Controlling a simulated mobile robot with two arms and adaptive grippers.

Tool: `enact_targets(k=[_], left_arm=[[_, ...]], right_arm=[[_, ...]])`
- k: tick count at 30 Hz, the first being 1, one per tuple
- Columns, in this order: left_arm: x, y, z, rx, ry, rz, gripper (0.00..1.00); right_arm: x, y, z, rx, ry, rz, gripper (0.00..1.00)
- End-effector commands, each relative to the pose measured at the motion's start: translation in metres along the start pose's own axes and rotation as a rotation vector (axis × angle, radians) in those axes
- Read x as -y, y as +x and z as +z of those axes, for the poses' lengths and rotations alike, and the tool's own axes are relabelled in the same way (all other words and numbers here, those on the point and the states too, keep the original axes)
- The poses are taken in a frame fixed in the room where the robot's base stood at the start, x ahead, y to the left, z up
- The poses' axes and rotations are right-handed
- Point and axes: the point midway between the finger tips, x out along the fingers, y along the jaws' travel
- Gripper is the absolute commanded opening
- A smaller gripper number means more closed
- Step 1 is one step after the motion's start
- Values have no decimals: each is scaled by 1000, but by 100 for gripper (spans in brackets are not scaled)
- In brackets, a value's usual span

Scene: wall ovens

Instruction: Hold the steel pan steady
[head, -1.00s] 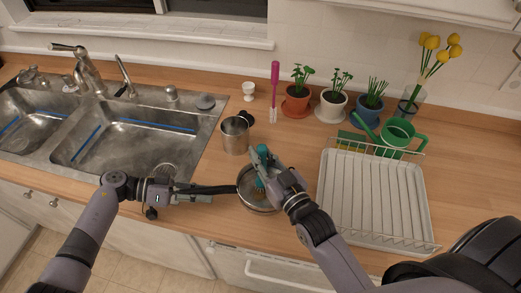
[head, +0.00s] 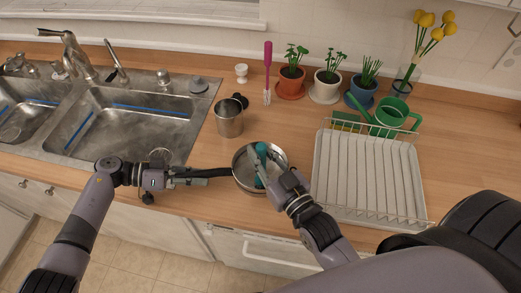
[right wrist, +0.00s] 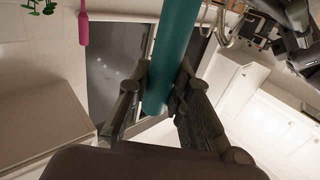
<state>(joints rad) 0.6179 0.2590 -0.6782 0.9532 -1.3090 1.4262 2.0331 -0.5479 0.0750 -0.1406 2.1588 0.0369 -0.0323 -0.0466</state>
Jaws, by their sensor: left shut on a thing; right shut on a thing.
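The steel pan (head: 240,180) is round and shiny, near the counter's front edge in the head view. Its black handle (head: 216,172) points left. My left gripper (head: 195,174) is shut on that handle. My right gripper (head: 270,175) is at the pan's right side, shut on a teal rod-like tool (head: 262,151) held over the pan. In the right wrist view the teal tool (right wrist: 173,55) passes between the two fingers of my right gripper (right wrist: 160,92). The tool's lower end is partly hidden, so I cannot tell whether it touches the pan.
A steel cup (head: 229,120) stands behind the pan. A white dish rack (head: 368,175) is to the right, with a green watering can (head: 392,116) behind it. Potted plants (head: 291,82) line the wall. The double sink (head: 120,125) is at the left.

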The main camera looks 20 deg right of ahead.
Motion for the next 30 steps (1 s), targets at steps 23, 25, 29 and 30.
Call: enact_targets(k=[23, 25, 29, 30], left_arm=[[0, 0, -1, -2, 1, 0, 0], [0, 0, -1, -2, 1, 0, 0], [0, 0, -1, -2, 1, 0, 0], [0, 0, -1, -2, 1, 0, 0]], right_arm=[[0, 1, -57, -3, 0, 0, 0], [0, 1, -60, -2, 0, 0, 0], [0, 1, -61, -2, 0, 0, 0], [0, 1, -61, -1, 0, 0, 0]])
